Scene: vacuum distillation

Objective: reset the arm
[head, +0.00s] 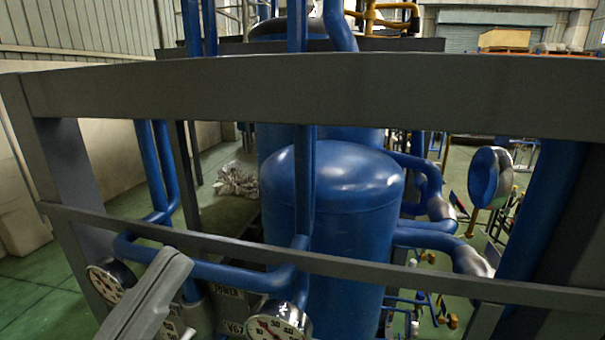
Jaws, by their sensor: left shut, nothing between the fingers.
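My left gripper (172,264) reaches in from the bottom left as a grey wedge, with its tip pointing up and away from me. It is shut and holds nothing. In the picture, its tip lies just below the thin lower rail (360,268) of a grey frame, in front of blue piping (225,275). I cannot tell whether it touches anything. My right gripper is out of view.
The frame's thick upper beam (320,90) spans the view. Behind it stands a large blue tank (345,190). Dial gauges sit at the lower left (105,285) and bottom centre (268,328). A round-headed gauge (490,177) stands right. Green floor (40,290) shows at left.

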